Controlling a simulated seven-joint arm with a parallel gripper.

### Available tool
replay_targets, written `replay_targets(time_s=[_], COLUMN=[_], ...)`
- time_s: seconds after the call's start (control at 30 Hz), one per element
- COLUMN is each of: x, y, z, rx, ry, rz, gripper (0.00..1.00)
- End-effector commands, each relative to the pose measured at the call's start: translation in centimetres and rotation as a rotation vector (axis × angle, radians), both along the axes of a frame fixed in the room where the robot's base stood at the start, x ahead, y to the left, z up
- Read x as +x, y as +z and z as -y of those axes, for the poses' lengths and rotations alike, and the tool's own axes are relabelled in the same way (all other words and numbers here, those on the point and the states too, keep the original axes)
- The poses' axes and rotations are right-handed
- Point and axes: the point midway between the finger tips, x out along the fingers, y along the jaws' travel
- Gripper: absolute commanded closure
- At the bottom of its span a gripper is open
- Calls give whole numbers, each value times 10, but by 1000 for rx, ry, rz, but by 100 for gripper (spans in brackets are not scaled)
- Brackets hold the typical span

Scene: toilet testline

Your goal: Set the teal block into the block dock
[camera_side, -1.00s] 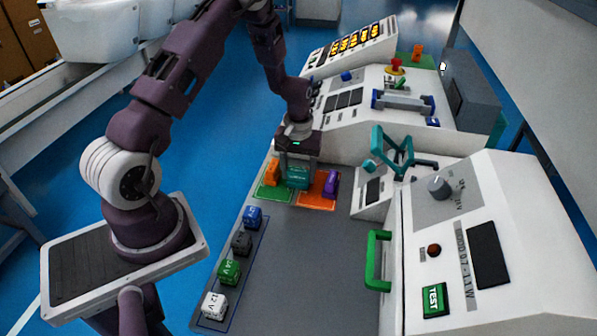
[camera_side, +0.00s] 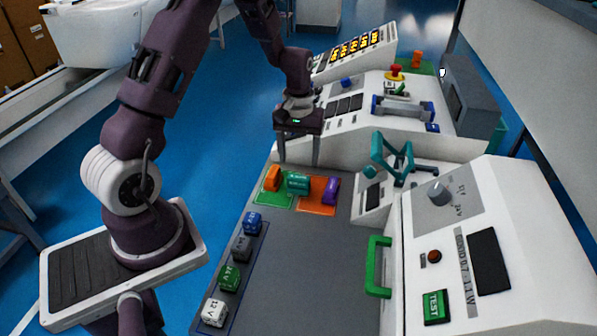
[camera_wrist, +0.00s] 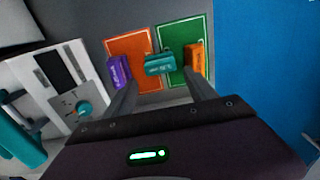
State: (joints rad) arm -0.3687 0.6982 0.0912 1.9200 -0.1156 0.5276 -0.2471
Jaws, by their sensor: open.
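The teal block (camera_side: 298,184) sits between an orange block (camera_side: 272,178) and a purple block (camera_side: 331,189). In the wrist view the teal block (camera_wrist: 160,64) lies across the seam of the orange pad (camera_wrist: 129,48) and green pad (camera_wrist: 175,40). No part is clearly labelled as the block dock; I cannot tell its outline. My gripper (camera_side: 298,163) is open and empty, above and behind the blocks in the side view. Its fingers (camera_wrist: 163,86) in the wrist view are spread apart, clear of the teal block.
Blue (camera_side: 253,223), dark, green (camera_side: 229,277) and white (camera_side: 214,312) blocks stand in a blue-outlined strip at the left table edge. A console with a green handle (camera_side: 378,264) and a teal-handled clamp (camera_side: 390,155) stand to the right. The middle grey surface is clear.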

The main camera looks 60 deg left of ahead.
Motion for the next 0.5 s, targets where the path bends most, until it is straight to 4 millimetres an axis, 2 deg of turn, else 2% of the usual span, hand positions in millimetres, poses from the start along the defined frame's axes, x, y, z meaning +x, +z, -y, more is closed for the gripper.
replay_targets(time_s=[0.1, 0.23, 0.33, 0.37, 0.43, 0.5], x=[1, 0, -3, -5, -18, -43], y=[26, 41, 65, 79, 119, 161], z=[0, 0, 12, 19, 45, 75], rx=[1, 1, 4, 8, 18, 35], ry=[0, -1, -37, -61, -144, -252], rz=[4, 3, 28, 47, 102, 166], gripper=[35, 35, 35, 35, 35, 35])
